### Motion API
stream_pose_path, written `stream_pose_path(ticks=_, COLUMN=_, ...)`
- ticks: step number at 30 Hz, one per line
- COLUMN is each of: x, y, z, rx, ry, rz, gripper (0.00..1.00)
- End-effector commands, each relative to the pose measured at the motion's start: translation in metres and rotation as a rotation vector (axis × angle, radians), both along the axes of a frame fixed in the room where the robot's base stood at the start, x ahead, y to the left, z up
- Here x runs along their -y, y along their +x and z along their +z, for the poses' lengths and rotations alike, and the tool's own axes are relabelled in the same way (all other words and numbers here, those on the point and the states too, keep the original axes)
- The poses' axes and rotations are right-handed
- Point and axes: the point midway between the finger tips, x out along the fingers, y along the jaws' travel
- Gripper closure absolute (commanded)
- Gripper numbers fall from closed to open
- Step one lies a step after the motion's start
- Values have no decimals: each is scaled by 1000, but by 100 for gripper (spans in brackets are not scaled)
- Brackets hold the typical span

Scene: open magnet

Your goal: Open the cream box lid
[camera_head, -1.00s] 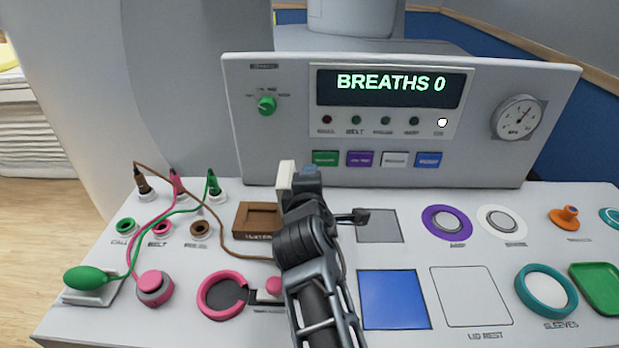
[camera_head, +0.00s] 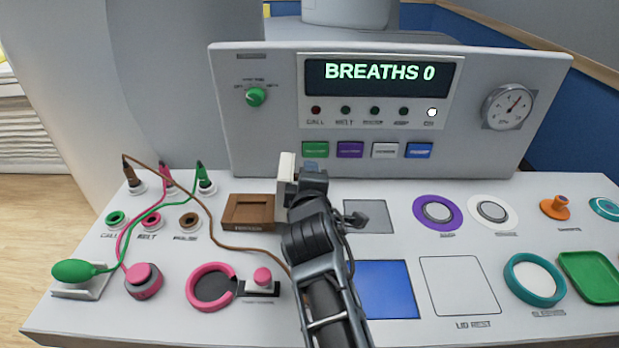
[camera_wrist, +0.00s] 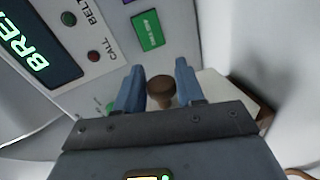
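My gripper (camera_wrist: 160,82) has its two blue fingers on either side of a brown knob (camera_wrist: 161,90), close against it. A cream surface (camera_wrist: 218,88) lies beside and behind the right finger in the wrist view; I take it for the cream box lid. In the head view, a cream piece (camera_head: 286,168) shows just left of my gripper (camera_head: 310,175), with a greyer face below it. My gripper and arm hide the rest of the box, so how far the lid is tilted or raised cannot be told.
A brown tray (camera_head: 229,214) lies left of my gripper, with a brown cable running past it. The console panel (camera_head: 250,140) with its buttons stands close behind. A grey square (camera_head: 372,215) and a blue square (camera_head: 388,290) lie to the right.

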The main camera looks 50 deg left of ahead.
Motion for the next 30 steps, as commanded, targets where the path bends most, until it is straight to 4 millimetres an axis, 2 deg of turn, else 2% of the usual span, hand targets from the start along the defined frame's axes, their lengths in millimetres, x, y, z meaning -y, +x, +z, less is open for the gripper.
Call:
stream_pose_path(ticks=1, x=0, y=0, z=-1, rx=-1, ry=-1, rz=-1, gripper=57)
stream_pose_path(ticks=6, x=0, y=0, z=0, rx=0, ry=0, rz=0, gripper=42)
stream_pose_path(ticks=17, x=5, y=-3, z=2, rx=0, ry=1, rz=0, gripper=42)
stream_pose_path(ticks=30, x=49, y=-39, z=15, rx=-1, ry=0, rz=-1, gripper=42)
